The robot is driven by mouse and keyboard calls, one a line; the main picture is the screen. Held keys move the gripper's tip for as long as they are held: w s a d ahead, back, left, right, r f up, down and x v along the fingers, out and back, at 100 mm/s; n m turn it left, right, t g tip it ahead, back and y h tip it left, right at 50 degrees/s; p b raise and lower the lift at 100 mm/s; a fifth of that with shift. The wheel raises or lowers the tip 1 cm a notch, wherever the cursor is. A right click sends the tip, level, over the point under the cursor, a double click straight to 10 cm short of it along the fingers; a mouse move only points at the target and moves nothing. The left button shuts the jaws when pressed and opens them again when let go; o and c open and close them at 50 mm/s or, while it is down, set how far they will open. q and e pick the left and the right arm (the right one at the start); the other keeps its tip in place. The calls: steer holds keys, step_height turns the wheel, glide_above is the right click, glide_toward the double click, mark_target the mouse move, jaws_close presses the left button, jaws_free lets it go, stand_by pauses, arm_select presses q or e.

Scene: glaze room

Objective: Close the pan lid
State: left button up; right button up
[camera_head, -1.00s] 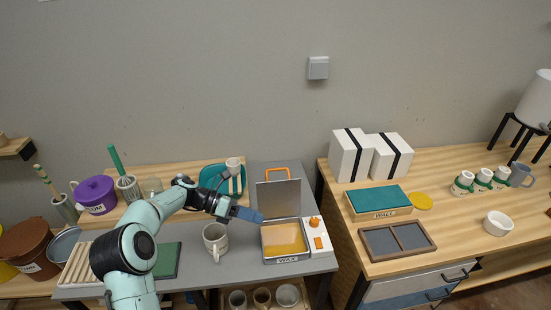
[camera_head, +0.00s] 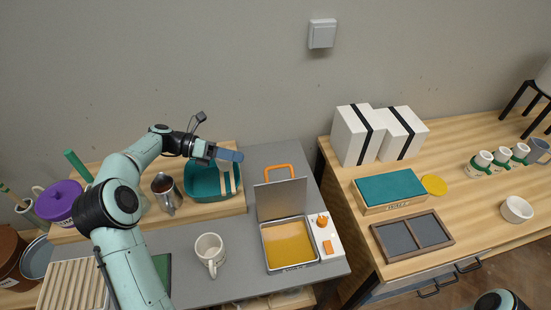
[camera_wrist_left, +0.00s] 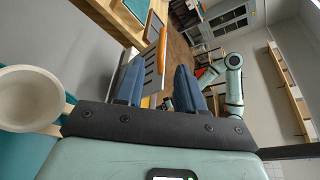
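The wax pan (camera_head: 290,266) sits on the grey table, a shallow square tray with yellow-orange content. Its grey lid (camera_head: 281,198) stands upright, open, along the back edge, with an orange handle (camera_head: 279,168) on top. My left gripper (camera_head: 238,156) is in the air to the left of the handle, apart from it. In the left wrist view its two blue fingers (camera_wrist_left: 157,78) are spread with nothing held between them. The orange handle (camera_wrist_left: 162,55) shows there beyond the fingertips.
An orange-knobbed control box (camera_head: 325,236) adjoins the pan's right side. A white mug (camera_head: 210,251) stands to the pan's left. A teal basin (camera_head: 203,191) with tools lies under my left gripper. White boxes (camera_head: 352,137) stand on the wooden table at right.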

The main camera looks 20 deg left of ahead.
mark_target(279, 166)
arm_select(q)
steer(key=x, duration=0.6)
steer(key=b+x, duration=0.1)
steer(key=x, duration=0.6)
steer(key=shift+s+d, duration=0.2)
steer(key=shift+d, duration=0.05)
jaws_close()
